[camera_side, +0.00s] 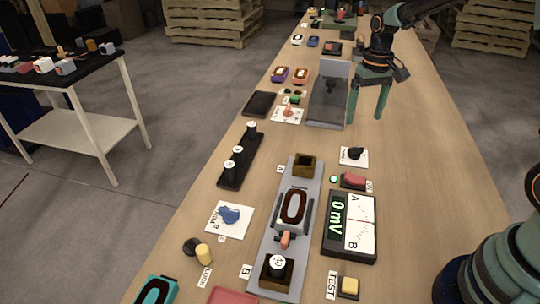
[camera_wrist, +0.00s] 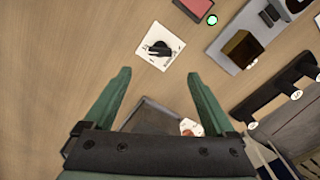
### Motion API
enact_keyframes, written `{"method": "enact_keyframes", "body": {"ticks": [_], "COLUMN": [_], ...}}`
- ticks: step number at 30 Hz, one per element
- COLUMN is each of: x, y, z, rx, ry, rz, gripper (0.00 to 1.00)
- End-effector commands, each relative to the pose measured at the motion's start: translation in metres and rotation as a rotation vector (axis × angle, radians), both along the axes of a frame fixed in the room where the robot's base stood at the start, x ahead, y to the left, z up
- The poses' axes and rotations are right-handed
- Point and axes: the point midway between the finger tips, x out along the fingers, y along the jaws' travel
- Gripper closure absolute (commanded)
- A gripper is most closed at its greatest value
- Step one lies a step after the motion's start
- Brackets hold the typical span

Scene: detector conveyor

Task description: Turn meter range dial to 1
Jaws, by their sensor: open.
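A black dial (camera_side: 354,153) with a pointed knob sits on a white card (camera_side: 346,163) on the bench, beyond the meter (camera_side: 338,250). The dial also shows in the wrist view (camera_wrist: 158,48), above and between my fingertips. The printing around it is too small to read. My gripper (camera_side: 365,118) is open and empty, with its fingers pointing down over the bench, apart from the dial and farther back than it. In the wrist view my gripper (camera_wrist: 158,75) has both green fingers spread.
A red switch (camera_side: 353,181) with a green light (camera_side: 333,180) lies between dial and meter. A grey rail (camera_side: 269,220) with a brown cup (camera_side: 305,165) runs to the left. A blue knob (camera_side: 229,214) sits on another card. A grey tray (camera_side: 325,112) stands beside my gripper. Bench right of the dial is clear.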

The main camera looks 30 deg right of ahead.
Motion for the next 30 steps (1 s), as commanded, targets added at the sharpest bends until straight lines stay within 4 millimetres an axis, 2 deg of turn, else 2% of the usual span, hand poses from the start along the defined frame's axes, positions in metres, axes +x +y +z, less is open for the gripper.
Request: {"method": "enact_keyframes", "body": {"ticks": [9,15,21,29,30], "x": [-0.002,-0.001,-0.001,0.0,0.0], "y": [0.001,0.0,0.0,0.0,0.0], "z": [-0.062,-0.091,-0.102,-0.103,-0.103], "rx": [0.002,0.001,0.0,0.0,0.0], "ry": [0.006,0.003,0.001,0.0,0.0], "rz": [0.001,0.001,0.001,0.001,0.001], "gripper": [0.1,0.1,0.1,0.1,0.18]}}
